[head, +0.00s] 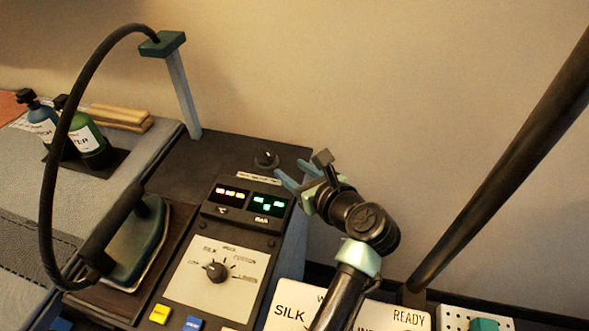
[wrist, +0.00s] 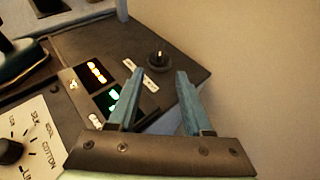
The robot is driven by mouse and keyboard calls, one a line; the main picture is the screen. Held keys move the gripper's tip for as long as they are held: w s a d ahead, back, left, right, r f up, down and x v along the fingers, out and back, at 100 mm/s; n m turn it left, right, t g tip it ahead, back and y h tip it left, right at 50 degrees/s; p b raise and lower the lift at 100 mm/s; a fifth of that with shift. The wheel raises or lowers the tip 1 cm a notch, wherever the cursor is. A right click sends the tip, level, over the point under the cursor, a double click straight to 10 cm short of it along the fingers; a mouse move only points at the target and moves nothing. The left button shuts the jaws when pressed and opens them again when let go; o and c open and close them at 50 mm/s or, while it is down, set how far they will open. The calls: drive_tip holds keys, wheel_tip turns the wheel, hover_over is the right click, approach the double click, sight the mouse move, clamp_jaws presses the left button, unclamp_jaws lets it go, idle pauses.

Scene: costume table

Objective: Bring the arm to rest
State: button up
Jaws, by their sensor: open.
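My gripper (head: 284,181) is in the middle of the head view, at the end of my dark arm, above the right side of the control console. Its two blue fingers are apart with nothing between them. In the wrist view my gripper (wrist: 158,88) also shows open and empty, its fingers pointing toward a small black knob (wrist: 157,60) at the console's far end. That knob (head: 266,158) is just beyond the fingertips in the head view. I cannot tell the exact height of the fingers above the console.
The console has lit displays (head: 252,200) and a fabric dial (head: 215,271). An iron (head: 138,242) with a looping black hose (head: 62,150) stands left. Two bottles (head: 88,140) stand at the far left. A dark slanted pole (head: 505,165) is at right. A SILK sign (head: 289,314) lies below my arm.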

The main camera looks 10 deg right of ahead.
idle(0.4)
drive_tip(key=s+a+r+n+t+h+p, duration=0.1)
drive_tip(key=s+a+r+n+t+h, duration=0.15)
drive_tip(key=r+n, duration=0.95)
drive_tip(key=s+a+r+n+t+h+p, duration=0.1)
drive_tip(key=s+r+n+t+p, duration=0.2)
drive_tip(key=r+n, duration=0.95)
drive_tip(key=s+a+r+n+t+h, duration=0.3)
drive_tip(key=r+n, duration=0.4)
drive_tip(key=r, duration=1)
drive_tip(key=s+r+t+p, duration=0.2)
drive_tip(key=s+r+t, duration=0.1)
drive_tip(key=r, duration=0.5)
drive_tip(key=s+r+t+y+p, duration=0.1)
drive_tip(key=s+r+t, duration=0.2)
drive_tip(key=s+r, duration=0.3)
wheel_tip(320, 180, up, 2)
drive_tip(key=shift+s+d+r+p, duration=0.1)
drive_tip(key=shift+s+d+p, duration=0.2)
drive_tip(key=shift+p, duration=0.05)
drive_tip(key=shift+t, duration=0.25)
